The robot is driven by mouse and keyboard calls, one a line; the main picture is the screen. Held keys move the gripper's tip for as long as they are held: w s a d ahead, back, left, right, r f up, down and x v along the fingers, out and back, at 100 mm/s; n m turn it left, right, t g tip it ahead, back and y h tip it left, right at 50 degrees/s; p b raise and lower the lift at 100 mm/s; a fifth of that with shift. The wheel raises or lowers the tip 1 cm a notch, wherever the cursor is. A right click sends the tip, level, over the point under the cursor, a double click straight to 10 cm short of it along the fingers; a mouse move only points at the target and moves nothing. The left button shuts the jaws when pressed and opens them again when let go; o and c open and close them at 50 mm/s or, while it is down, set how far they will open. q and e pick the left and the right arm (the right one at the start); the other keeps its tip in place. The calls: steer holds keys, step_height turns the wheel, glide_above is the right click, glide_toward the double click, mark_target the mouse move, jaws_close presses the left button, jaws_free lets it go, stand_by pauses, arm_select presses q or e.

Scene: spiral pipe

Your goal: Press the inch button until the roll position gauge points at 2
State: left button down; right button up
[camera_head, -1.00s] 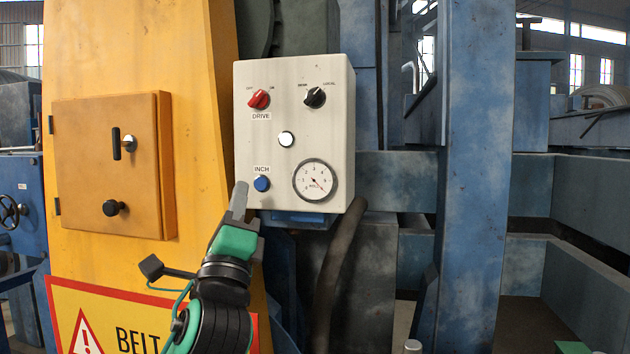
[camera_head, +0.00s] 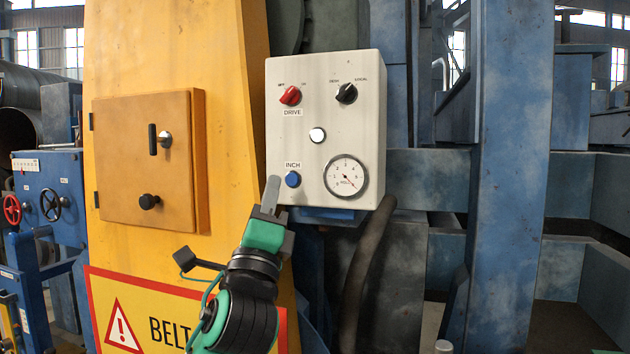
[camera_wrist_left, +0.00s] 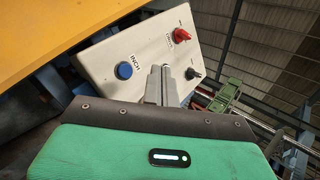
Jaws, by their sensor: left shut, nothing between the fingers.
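The cream control panel (camera_head: 318,112) carries the blue INCH button (camera_head: 292,179) at its lower left, which also shows in the left wrist view (camera_wrist_left: 124,70). My right gripper is out of view.
The panel also has a red DRIVE knob (camera_head: 290,95), a black selector knob (camera_head: 346,93) and a white button (camera_head: 317,135). A yellow cabinet (camera_head: 240,60) stands at left, a dark hose (camera_head: 362,255) hangs below the gauge, and a blue post (camera_head: 510,170) stands at right.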

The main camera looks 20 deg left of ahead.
mark_target(292, 180)
arm_select(q)
steer(key=shift+s+a+n+g+h+b, duration=0.2)
steer(key=shift+s+h+b, duration=0.45)
steer(key=shift+h, duration=1.7)
steer(key=shift+s+a+n+g+h+b, duration=0.1)
steer(key=shift+s+n+g+h+b, duration=0.4)
steer(key=shift+h, duration=1.9)
steer(key=shift+s+a+g+h+b, duration=0.15)
steer(key=shift+s+h+b, duration=0.7)
steer(key=shift+h, duration=1.5)
steer(key=shift+w, duration=0.15)
steer(key=w, duration=0.8)
steer(key=shift+w+a, duration=0.3)
steer(key=shift+w, duration=0.05)
steer(key=shift+w+p, duration=0.1)
steer(key=shift+p, duration=0.2)
steer(key=shift+w, duration=0.35)
